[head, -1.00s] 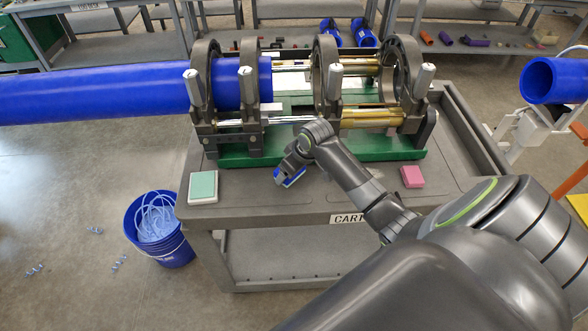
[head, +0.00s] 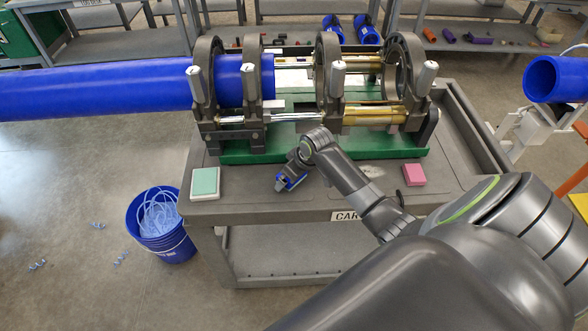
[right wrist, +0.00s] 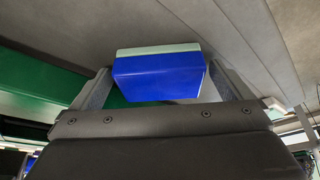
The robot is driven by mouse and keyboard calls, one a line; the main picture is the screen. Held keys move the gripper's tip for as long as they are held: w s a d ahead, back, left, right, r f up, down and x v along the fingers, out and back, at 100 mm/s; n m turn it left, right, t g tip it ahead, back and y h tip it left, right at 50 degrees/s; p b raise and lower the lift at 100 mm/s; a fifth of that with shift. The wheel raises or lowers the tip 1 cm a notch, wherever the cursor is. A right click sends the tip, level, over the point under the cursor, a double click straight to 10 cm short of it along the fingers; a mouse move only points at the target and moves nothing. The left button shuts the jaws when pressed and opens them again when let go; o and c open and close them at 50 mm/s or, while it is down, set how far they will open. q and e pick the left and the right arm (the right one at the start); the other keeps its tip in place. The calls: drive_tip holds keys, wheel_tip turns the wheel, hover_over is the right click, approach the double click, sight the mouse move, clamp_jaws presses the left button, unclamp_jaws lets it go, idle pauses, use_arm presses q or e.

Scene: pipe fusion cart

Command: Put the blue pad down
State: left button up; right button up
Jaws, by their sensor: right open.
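The blue pad (right wrist: 158,78) is a blue block with a pale layer along its far edge in the right wrist view. It sits between the two fingers of my right gripper (head: 287,184), which is open around it, with a gap visible beside the right finger. In the head view the blue pad (head: 294,181) is mostly hidden by the gripper, low over or on the grey cart top (head: 250,203) near its front edge. I cannot tell for certain whether it touches the top. My left gripper is not in view.
A green pad in a white tray (head: 205,183) lies left on the cart, a pink block (head: 414,175) right. The green-based fusion machine (head: 240,157) with a blue pipe (head: 90,91) stands behind. A blue bucket (head: 165,243) is on the floor.

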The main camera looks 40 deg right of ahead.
drive_tip(key=shift+r, duration=0.1)
drive_tip(key=v, duration=1.2)
drive_tip(key=shift+s, duration=0.1)
